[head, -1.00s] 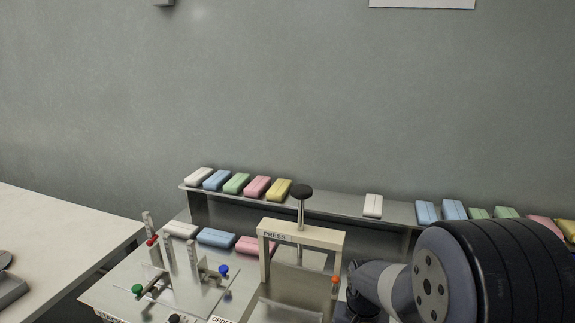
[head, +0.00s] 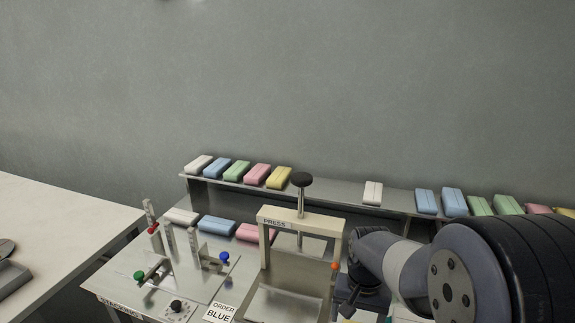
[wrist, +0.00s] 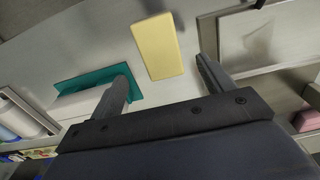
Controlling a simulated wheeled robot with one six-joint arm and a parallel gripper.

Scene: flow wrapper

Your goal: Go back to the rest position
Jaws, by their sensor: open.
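My gripper (wrist: 165,83) is open in the wrist view, with its two fingers spread wide apart. A yellow block (wrist: 160,48) lies on the grey surface beyond and between the fingers, and nothing shows held. In the head view my arm fills the lower right, and the fingers are hard to make out behind it. A teal tray (wrist: 72,85) with a pale block in it lies left of the left finger in the wrist view.
The press (head: 300,218) with a black knob stands at the front centre. A shelf (head: 325,195) behind carries several coloured wrapped blocks. A fixture (head: 185,265) with coloured knobs and an ORDER BLUE card (head: 222,312) lie left. A white table (head: 60,235) is at far left.

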